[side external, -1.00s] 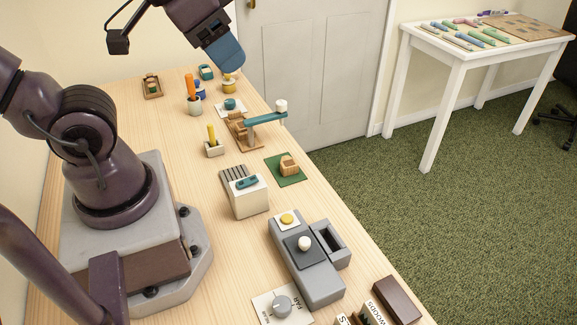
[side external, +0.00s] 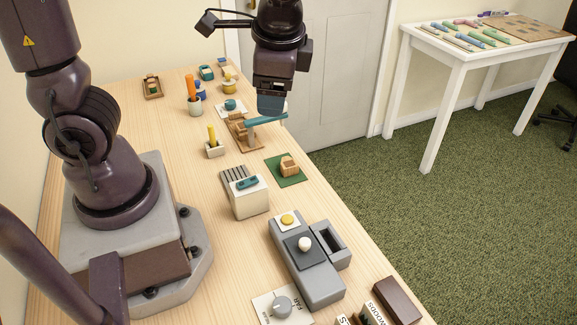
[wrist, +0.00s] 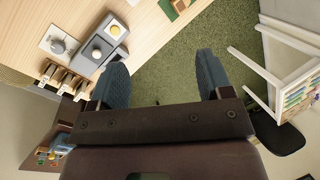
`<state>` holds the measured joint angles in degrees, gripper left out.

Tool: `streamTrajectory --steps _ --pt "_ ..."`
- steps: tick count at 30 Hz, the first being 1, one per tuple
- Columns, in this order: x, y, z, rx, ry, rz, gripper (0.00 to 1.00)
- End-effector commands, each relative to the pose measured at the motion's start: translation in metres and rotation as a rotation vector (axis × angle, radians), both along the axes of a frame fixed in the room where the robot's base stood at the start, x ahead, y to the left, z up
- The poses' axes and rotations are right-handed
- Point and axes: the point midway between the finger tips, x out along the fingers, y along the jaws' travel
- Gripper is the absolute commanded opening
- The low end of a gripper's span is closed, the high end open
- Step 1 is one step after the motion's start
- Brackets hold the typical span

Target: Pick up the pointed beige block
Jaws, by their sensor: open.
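A small tan wooden block (side external: 289,166) sits on a green square mat (side external: 298,179) near the right edge of the wooden table. It looks like the beige block, but its pointed shape is too small to make out surely. My gripper (side external: 271,105) is above and behind it in the side view, in front of the teal bar's far end, with nothing seen in it. In the wrist view my gripper (wrist: 162,64) has its two blue fingers wide apart over the green carpet. Part of the green mat (wrist: 181,8) shows at that view's top edge.
A teal bar (side external: 262,119) on a wooden stand is close to my gripper. A white slotted box (side external: 248,199) and a grey control box (side external: 307,271) stand nearer the camera. Several small items stand at the table's far end. A white side table (side external: 458,54) is at right.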

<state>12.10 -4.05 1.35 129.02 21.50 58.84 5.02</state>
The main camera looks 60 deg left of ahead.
Motion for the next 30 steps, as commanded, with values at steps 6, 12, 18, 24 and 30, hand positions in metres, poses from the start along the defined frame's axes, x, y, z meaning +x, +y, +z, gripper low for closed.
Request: streamTrajectory --steps 6,12,18,24,30 --pt "0.034 -0.008 -0.061 0.243 0.268 -0.256 0.72" --pt "0.056 -0.018 -0.124 0.472 0.484 -0.500 0.72" --pt "0.066 -0.025 -0.186 0.684 0.662 -0.727 0.72" --pt "0.067 -0.028 -0.220 0.800 0.748 -0.851 0.72" --pt "0.068 -0.012 -0.232 0.818 0.765 -0.870 0.72"
